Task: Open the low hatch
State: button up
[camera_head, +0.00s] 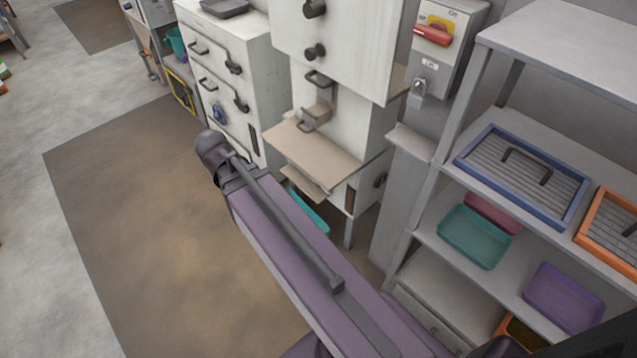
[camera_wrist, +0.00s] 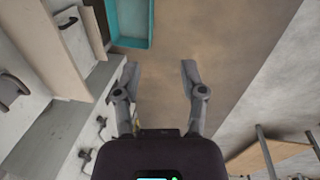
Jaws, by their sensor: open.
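The white bagger (camera_head: 335,80) stands in the middle of the head view, with dark knobs, small handles and a tan ledge (camera_head: 310,150). I cannot tell for sure which front is the low hatch; my arm hides part of this area. In the wrist view, my gripper (camera_wrist: 161,72) is open and empty, with bare brown floor between its fingers. White fronts with handles (camera_wrist: 68,22) lie to its left, apart from it.
A teal tray (camera_head: 308,211) lies low beside the bagger; a teal tray also shows in the wrist view (camera_wrist: 130,42). A grey shelf rack (camera_head: 545,22) with coloured trays stands at the right. A red switch (camera_head: 433,35) is on the wall box. The brown mat (camera_head: 130,220) is clear.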

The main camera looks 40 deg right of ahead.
jog(key=w+d+f+n+h+b, duration=0.5)
jog(key=d+f+b, duration=0.3)
jog(key=b, duration=0.9)
jog(key=w+d+f+n+g+h+b, duration=0.1)
jog(key=w+d+f+n+h+b, duration=0.4)
jog(key=d+f+b, duration=0.4)
jog(key=w+d+f+n+g+h+b, duration=0.1)
jog(key=w+d+f+n+h+b, duration=0.4)
jog(key=f+b, duration=1.2)
jog(key=w+d+h+b, duration=0.1)
jog(key=d+b, duration=0.3)
jog(key=b, duration=0.4)
jog(key=shift+f+b, duration=0.35)
jog(key=shift+f, duration=0.05)
jog(key=shift+r, duration=0.1)
jog(key=shift+d, duration=0.1)
jog(key=d, duration=0.4)
jog(key=s+d, duration=0.1)
jog(key=d, duration=0.8)
jog(key=shift+s+d, duration=0.2)
jog(key=shift+s, duration=0.1)
grip_shut()
